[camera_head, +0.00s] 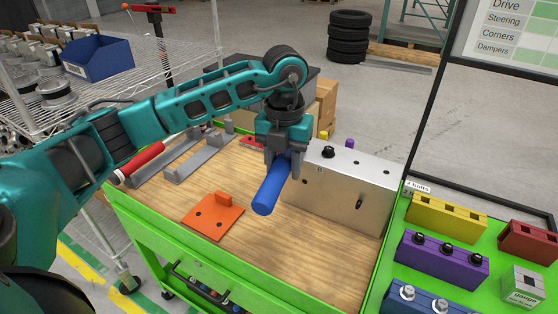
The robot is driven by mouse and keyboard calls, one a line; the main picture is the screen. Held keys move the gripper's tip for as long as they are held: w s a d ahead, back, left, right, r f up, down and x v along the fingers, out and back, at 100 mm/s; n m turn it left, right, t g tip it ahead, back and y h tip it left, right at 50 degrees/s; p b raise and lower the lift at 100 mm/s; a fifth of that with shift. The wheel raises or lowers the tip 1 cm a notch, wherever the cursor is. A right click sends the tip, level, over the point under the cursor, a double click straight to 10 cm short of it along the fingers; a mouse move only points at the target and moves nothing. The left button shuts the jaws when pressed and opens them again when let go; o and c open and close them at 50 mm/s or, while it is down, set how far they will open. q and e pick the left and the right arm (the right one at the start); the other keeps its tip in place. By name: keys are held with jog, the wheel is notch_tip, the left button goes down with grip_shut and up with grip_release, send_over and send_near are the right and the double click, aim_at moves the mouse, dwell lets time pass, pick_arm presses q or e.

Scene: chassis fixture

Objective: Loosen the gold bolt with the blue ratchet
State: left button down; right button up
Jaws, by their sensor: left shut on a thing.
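My left gripper (283,168) points down over the wooden worktop and is shut on the blue ratchet (267,196). The thick blue handle slants down toward the lower left, in front of the metal chassis block (345,191). The ratchet's head is hidden behind the fingers. The block has a black bolt (328,152) on its top and dark holes in its front. A small yellow piece (324,134) shows behind the block's top edge; I cannot tell if it is the gold bolt. My right gripper is not in view.
An orange plate (213,216) lies on the worktop (290,255), with grey brackets (200,160) and a red-handled tool (140,163) farther left. At right, a green shelf carries yellow (446,217), purple (443,258) and blue (417,300) bolt holders. The worktop's front is clear.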

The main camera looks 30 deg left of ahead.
pick_arm(q)
jog(key=shift+d+f, duration=0.15)
jog(key=shift+d, duration=0.05)
jog(key=shift+w+r, duration=0.1)
jog(key=shift+r, duration=0.25)
dwell(0.4)
jog(key=shift+r, duration=0.3)
jog(key=shift+w+r, duration=0.1)
jog(key=shift+r, duration=2.95)
